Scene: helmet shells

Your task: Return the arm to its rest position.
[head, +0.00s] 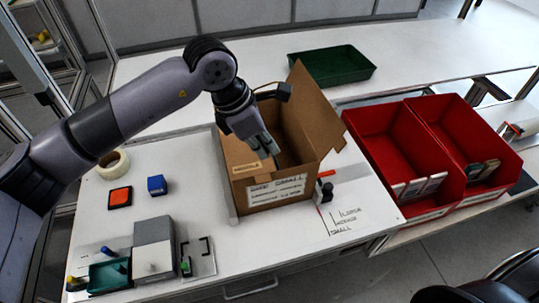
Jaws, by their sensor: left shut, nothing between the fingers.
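My left arm reaches in from the left. Its gripper (268,150) is shut and empty, pointing down over the open cardboard box (277,191). The fingertips are at the box's opening, near its front wall; I cannot tell how far they reach inside. My right gripper does not show.
Two red bins (396,143) stand to the right. A green tray (332,65) lies on the rear table. On the left are a tape roll (113,164), a blue block (157,185), an orange-black pad (120,197) and grey blocks (153,248).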

